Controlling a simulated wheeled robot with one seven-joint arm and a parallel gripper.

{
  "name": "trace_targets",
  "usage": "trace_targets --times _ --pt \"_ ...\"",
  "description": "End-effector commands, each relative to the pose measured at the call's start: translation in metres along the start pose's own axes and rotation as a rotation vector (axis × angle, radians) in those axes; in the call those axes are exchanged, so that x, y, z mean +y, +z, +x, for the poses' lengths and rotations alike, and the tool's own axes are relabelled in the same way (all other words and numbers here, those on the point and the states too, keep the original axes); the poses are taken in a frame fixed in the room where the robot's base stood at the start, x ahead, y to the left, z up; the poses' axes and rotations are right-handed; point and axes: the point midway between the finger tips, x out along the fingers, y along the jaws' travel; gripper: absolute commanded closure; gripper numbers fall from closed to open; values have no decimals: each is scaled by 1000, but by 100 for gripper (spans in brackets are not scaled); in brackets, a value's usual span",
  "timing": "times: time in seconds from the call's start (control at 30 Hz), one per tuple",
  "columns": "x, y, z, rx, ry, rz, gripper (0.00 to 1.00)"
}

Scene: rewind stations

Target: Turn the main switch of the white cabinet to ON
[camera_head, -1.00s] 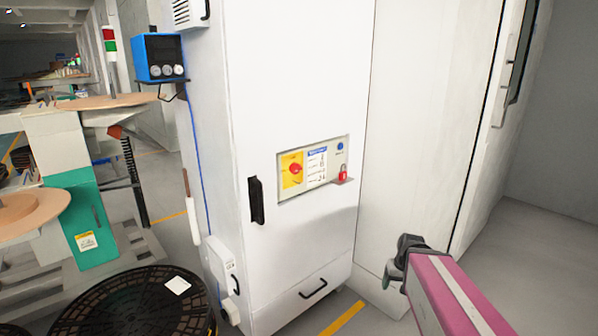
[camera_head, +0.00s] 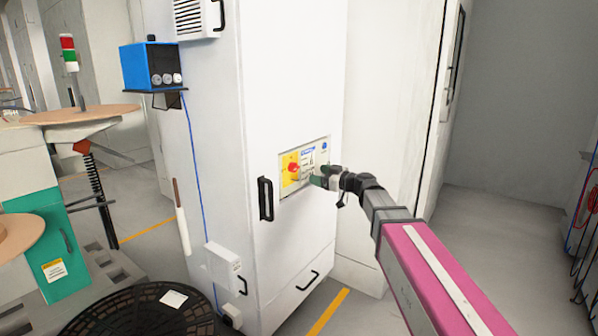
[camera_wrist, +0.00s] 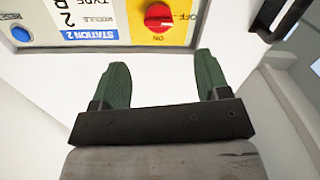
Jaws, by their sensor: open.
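The white cabinet (camera_head: 290,80) stands in the middle of the head view. Its main switch is a red knob (camera_head: 293,168) on a yellow plate within the front panel. In the wrist view, which is upside down, the red knob (camera_wrist: 158,17) shows at the top, with OFF to its right and ON below it. A pale mark on the knob seems to point towards OFF. My gripper (camera_wrist: 162,70) is open and empty, its green fingers apart and short of the knob. In the head view my gripper (camera_head: 322,173) is just right of the knob, covering the panel's right part.
A black door handle (camera_head: 265,199) sticks out left of the panel, and shows at the top right of the wrist view. A blue box (camera_head: 152,66) hangs on the cabinet's left side. A round black reel (camera_head: 135,310) lies at front left.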

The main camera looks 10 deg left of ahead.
Motion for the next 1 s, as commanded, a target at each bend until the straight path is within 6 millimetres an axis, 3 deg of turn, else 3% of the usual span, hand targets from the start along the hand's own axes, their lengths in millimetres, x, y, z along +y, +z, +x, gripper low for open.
trace_targets --times 0.23,0.7,1.0 --pt "3 -5 21 16 4 -13 31" --pt "3 -5 97 14 3 -11 31" --pt "2 -6 110 13 5 -11 31"
